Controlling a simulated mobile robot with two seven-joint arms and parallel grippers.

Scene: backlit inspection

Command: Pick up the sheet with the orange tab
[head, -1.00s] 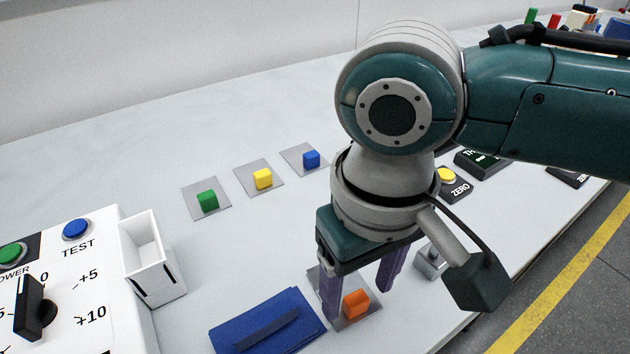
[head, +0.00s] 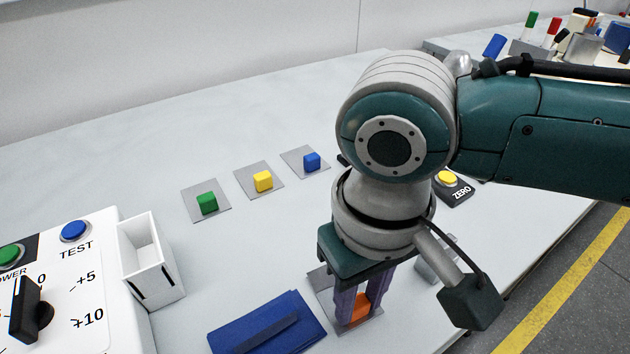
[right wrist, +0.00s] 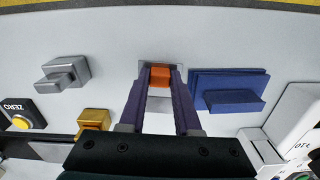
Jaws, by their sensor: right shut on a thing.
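The sheet with the orange tab is a thin grey square (head: 325,284) lying on the table. Its orange tab (head: 360,308) is a small block standing on it. My right gripper (head: 353,318) is down over the sheet, its purple fingers on either side of the tab and shut on it. In the right wrist view the orange tab (right wrist: 159,76) sits between the fingertips, with part of the grey sheet showing around it. The fingers hide part of the tab in the head view. My left gripper is not in view.
A blue pad with a raised bar (head: 290,308) lies just left of the sheet. Sheets with green (head: 207,203), yellow (head: 263,181) and blue (head: 312,161) tabs lie behind. A white open box (head: 150,262) stands beside the control panel. A grey metal block (head: 436,262) is close right.

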